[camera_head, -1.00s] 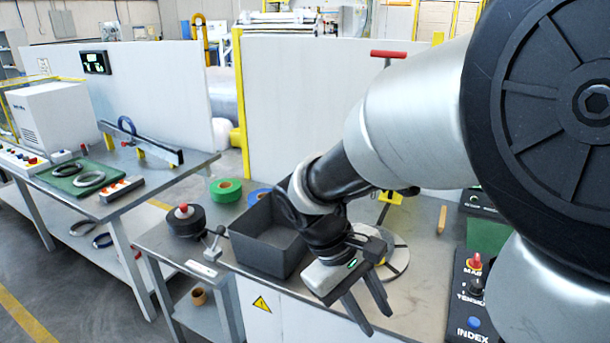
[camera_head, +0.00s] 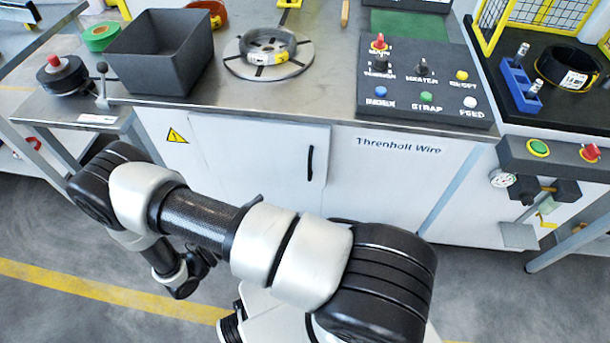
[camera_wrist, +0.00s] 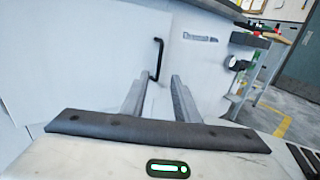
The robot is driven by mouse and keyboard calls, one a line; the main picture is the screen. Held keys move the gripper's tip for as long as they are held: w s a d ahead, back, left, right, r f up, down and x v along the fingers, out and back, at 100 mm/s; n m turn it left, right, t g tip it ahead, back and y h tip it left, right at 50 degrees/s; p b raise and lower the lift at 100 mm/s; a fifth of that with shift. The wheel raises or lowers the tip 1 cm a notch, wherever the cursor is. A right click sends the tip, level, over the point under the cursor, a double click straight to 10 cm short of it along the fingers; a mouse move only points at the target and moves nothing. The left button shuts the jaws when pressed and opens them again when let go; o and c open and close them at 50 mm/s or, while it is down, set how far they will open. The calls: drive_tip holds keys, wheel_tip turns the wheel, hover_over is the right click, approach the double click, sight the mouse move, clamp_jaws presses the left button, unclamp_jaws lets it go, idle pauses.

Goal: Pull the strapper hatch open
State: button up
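The strapper hatch (camera_head: 245,158) is a white panel in the front of the cabinet below the worktop and looks closed. Its black vertical handle (camera_head: 310,163) is near the panel's right edge. In the wrist view the handle (camera_wrist: 157,58) stands ahead of my gripper (camera_wrist: 158,92), between the lines of the two fingers. The fingers are apart with nothing between them, short of the handle. In the head view my arm is low in front of the cabinet, and the fingers cannot be made out.
On the worktop are a dark bin (camera_head: 165,62), a round turntable with a coil (camera_head: 268,52) and a button panel (camera_head: 424,85). A station with green and red buttons (camera_head: 540,150) stands at the right. A lever (camera_head: 102,85) stands at the left. The floor before the cabinet is clear.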

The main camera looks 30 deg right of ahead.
drive_tip(key=x, duration=1.7)
drive_tip(key=shift+d, duration=0.2)
drive_tip(key=shift+c, duration=0.4)
clamp_jaws()
